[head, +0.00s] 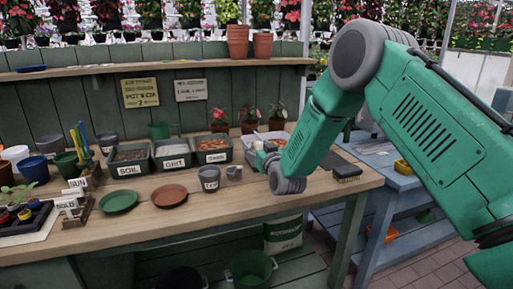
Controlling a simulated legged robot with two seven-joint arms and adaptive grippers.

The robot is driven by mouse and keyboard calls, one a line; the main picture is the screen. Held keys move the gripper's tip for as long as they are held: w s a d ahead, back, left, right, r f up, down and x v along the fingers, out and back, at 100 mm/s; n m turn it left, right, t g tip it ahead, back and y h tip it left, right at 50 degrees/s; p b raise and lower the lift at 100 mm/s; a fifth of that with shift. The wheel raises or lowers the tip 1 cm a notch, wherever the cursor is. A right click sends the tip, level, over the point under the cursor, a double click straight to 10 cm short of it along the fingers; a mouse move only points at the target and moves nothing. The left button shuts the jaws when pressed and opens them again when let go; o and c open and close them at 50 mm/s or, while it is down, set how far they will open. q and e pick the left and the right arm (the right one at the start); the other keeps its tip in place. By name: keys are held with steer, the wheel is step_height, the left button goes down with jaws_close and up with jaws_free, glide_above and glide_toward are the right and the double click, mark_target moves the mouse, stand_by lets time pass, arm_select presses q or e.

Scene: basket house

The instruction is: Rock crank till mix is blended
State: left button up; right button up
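My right arm comes in from the right, and its gripper (261,156) is small and partly turned away at the right part of the bench. I cannot tell whether its fingers are open or shut. It is in front of a pale tub (250,138) at the back of the bench, which my arm partly hides. I cannot make out a crank or the mix, and contact between gripper and tub is unclear. Bins labelled SOIL (128,169), GRIT (173,162) and a third bin (214,157) stand to the left. My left gripper is not in view.
A green saucer (119,201), a brown saucer (169,195), a grey labelled pot (209,184) and a small grey cup (234,173) stand on the wooden bench (150,225). A dark brush (341,172) lies at the right end. Potted red flowers stand behind the tub.

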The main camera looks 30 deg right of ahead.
steer(key=shift+s+d+f, duration=0.1)
steer(key=shift+d+f, duration=0.05)
steer(key=shift+d, duration=0.3)
steer(key=c, duration=0.7)
steer(key=shift+d+f, duration=0.15)
steer(key=shift+d, duration=0.05)
steer(key=shift+a, duration=0.5)
steer(key=shift+s+d+r+m, duration=0.15)
steer(key=shift+d+m, duration=0.15)
steer(key=shift+m, duration=0.3)
steer(key=shift+w+d+r+m, duration=0.15)
steer(key=shift+d+m, duration=0.15)
steer(key=shift+m, duration=0.3)
arm_select(q)
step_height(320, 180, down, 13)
steer(key=b, duration=1.3)
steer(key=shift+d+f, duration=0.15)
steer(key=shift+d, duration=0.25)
arm_select(e)
steer(key=s+d+f+m, duration=0.1)
steer(key=d+m, duration=0.8)
steer(key=m, duration=1.1)
steer(key=shift+s+m, duration=0.4)
steer(key=shift+s, duration=0.25)
arm_select(q)
steer(key=shift+b, duration=0.3)
